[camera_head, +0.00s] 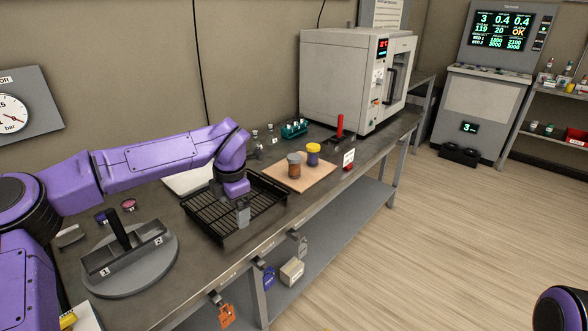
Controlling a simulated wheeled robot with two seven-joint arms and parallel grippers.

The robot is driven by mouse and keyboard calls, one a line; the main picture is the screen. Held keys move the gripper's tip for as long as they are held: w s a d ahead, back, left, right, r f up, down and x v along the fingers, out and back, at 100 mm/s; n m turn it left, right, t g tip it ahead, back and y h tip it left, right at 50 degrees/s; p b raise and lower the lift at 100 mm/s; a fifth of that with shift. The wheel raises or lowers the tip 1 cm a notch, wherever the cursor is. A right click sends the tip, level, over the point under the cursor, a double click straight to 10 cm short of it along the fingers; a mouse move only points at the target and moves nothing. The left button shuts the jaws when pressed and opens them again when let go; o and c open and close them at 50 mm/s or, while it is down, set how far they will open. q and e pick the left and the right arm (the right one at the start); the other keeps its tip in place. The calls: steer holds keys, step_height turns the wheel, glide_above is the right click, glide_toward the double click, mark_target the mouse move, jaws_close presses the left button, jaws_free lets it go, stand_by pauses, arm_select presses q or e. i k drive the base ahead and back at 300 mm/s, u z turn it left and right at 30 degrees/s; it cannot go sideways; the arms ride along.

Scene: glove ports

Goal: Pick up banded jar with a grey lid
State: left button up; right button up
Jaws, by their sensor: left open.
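The banded jar with a grey lid (294,165) stands upright on a tan board (316,183) on the bench; its body looks orange-brown. A second jar with a yellow lid (313,154) and a purple body stands just behind and right of it, close by. My left gripper (243,220) points down over the front part of the black rack tray, left of and nearer than the board. It is open, with no object seen in it, and apart from the jar. The gap between its fingers is hard to see. My right gripper is not in view.
The black rack tray (211,210) lies left of the board. A grey round stand (158,268) is at the near left. A red-handled device (340,130) and a white oven-like machine (338,80) stand beyond the jars. Small bottles and a green rack (294,129) are behind.

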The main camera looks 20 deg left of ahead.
mark_target(295, 170)
steer(key=i, duration=1.5)
